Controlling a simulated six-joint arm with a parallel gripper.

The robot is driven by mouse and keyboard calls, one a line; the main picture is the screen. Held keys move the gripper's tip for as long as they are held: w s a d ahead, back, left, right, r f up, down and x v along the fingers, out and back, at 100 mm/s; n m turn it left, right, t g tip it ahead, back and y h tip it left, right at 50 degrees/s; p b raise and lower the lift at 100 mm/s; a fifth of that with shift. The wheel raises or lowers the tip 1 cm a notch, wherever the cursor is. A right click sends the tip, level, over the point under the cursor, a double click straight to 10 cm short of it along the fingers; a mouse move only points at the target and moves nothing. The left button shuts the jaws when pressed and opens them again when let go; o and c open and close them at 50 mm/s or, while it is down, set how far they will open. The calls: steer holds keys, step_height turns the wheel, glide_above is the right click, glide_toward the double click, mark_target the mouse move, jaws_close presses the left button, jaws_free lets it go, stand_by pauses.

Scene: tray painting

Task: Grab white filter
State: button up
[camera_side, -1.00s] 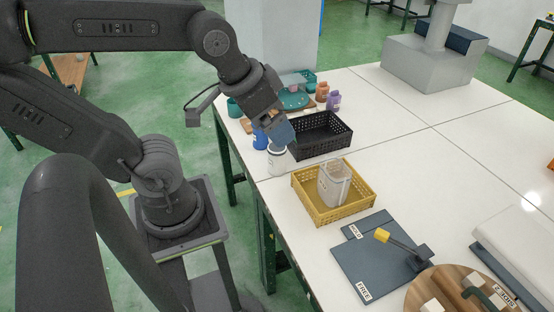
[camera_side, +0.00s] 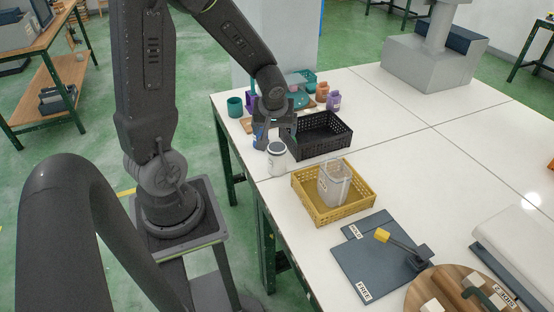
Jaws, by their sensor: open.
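A small white bottle (camera_side: 277,161) with a dark-rimmed top stands upright on the white table near its left edge. A pale whitish container (camera_side: 333,184) stands in the yellow basket (camera_side: 346,215); I cannot tell which of these is the white filter. My gripper (camera_side: 274,138) is open and points down just behind the white bottle, beside a blue bottle (camera_side: 259,138) that it partly hides. I cannot tell whether the fingers touch the blue bottle.
A black basket (camera_side: 338,147) stands right of my gripper. Orange (camera_side: 322,92) and purple (camera_side: 334,101) bottles and a teal cup (camera_side: 235,107) stand behind. A dark board (camera_side: 375,262) lies in front. The table's right middle is clear.

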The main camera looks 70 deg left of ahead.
mark_target(277, 146)
steer(key=x, duration=1.1)
steer(key=shift+d+f, duration=0.2)
steer(key=shift+f, duration=0.05)
steer(key=c, duration=1.1)
